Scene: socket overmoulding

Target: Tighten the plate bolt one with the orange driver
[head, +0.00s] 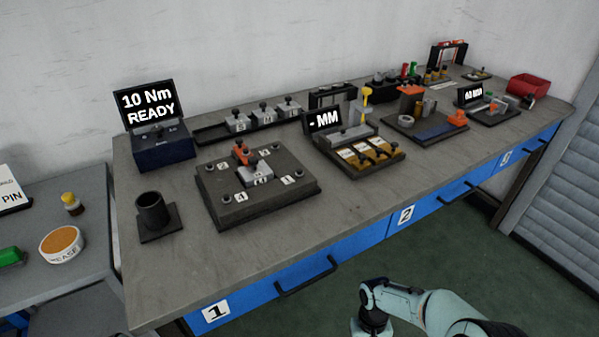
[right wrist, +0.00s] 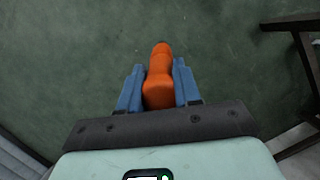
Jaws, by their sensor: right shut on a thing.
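The orange driver (right wrist: 159,78) is held between the blue fingers of my right gripper (right wrist: 159,88), which is shut on it over the green floor. The dark plate (head: 215,218) lies on the bench in the head view, with numbered labels and a bolt spot near each corner. Plate bolt one (head: 299,173) is by the label 1 at the plate's right corner; how it sits is too small to tell. A grey block marked with a label and an orange-topped piece (head: 241,154) stand mid-plate. The right gripper is apart from the plate. My left gripper is not in view.
A black cup holder (head: 152,214) stands left of the plate, looking empty. A blue box with a "10 Nm READY" screen (head: 148,103) is behind it. A gauge station (head: 360,145) stands to the right. The bench front (head: 270,255) is clear.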

